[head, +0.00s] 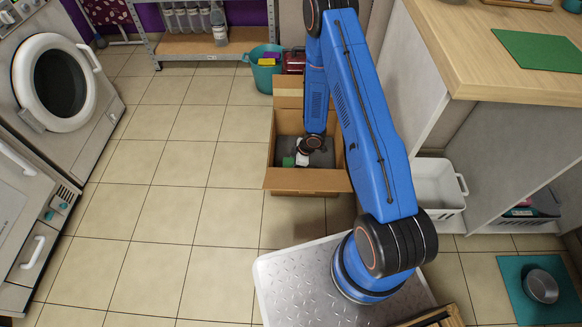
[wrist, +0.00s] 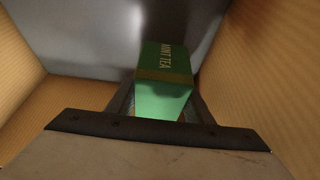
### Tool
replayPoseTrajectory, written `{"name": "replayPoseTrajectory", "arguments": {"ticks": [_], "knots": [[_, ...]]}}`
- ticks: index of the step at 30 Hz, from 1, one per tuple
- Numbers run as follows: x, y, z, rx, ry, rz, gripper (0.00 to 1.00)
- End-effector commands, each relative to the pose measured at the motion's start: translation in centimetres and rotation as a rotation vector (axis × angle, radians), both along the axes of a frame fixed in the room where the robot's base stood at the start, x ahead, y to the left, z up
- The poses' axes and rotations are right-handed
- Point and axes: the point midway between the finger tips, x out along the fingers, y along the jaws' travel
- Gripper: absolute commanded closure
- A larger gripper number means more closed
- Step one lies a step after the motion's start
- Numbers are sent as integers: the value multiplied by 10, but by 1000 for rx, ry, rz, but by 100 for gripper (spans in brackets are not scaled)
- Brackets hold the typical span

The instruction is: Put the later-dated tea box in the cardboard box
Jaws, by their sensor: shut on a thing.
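A green tea box (wrist: 163,75) marked "MINT TEA" is between the fingers of my gripper (wrist: 160,108) in the wrist view. My gripper is shut on it. Its date is not visible. The cardboard box (head: 308,180) stands open on the floor in the head view. My gripper (head: 296,160) reaches down inside it, and the green tea box (head: 288,162) shows small there. Tan cardboard walls (wrist: 270,60) rise on both sides in the wrist view, with a grey surface below the tea box. I cannot tell whether the tea box touches that surface.
A teal bucket (head: 264,75) with items stands behind the cardboard box. A white basket (head: 437,185) is to its right, by the wooden-topped counter (head: 500,60). Washing machines line the left. The tiled floor (head: 170,190) left of the box is clear.

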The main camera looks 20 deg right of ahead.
Motion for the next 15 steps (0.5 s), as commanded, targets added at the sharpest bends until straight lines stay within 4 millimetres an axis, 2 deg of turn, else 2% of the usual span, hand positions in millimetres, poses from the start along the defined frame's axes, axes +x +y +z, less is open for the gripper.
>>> {"name": "replayPoseTrajectory", "arguments": {"ticks": [10,11,12,13,15], "knots": [[0,0,-6,0,-1,2,76],[0,0,-6,0,-1,2,49],[0,0,-6,0,-1,2,39],[0,0,-6,0,-1,2,35],[0,0,-6,0,0,1,35]]}}
